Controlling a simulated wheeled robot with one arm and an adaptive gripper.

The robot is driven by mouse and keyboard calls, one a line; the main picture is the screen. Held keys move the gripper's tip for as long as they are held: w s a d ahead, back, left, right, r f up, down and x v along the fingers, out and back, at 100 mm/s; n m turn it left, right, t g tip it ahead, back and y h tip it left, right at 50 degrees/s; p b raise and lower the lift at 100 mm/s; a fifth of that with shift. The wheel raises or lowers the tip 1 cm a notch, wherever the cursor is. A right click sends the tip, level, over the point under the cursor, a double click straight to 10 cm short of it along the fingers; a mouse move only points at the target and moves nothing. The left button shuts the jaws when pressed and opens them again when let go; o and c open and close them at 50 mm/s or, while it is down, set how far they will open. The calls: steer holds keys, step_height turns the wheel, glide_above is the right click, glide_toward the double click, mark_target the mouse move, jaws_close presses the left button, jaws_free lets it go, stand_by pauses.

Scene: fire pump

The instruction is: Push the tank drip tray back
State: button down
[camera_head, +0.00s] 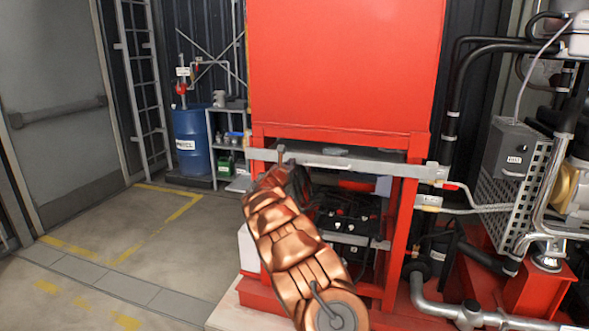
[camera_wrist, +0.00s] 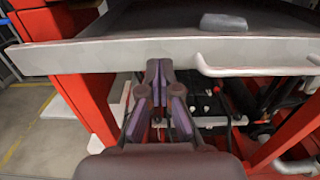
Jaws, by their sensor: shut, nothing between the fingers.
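The tank drip tray (camera_head: 345,162) is a grey, shallow tray with a pale front lip, under the red tank (camera_head: 345,65). It sits in the red frame, and its front lip stands out across the frame posts. In the wrist view the pale lip of the tray (camera_wrist: 110,54) runs across the picture, with the dark tray floor behind it. My gripper (camera_wrist: 160,66) is shut and empty, its fingertips at the lower edge of the lip, left of the handle (camera_wrist: 255,70). I cannot tell whether they touch it. In the head view my arm mostly hides the gripper.
A small grey block (camera_wrist: 223,22) lies on the tray floor. Below the tray are black batteries (camera_head: 348,215) and cables. Pipes and a grey control box (camera_head: 511,148) stand at the right. A blue drum (camera_head: 193,140) stands at the back left; the floor at left is clear.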

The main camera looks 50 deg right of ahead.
steer(key=b+v, duration=0.3)
steer(key=v, duration=0.7)
steer(key=shift+s+a, duration=0.3)
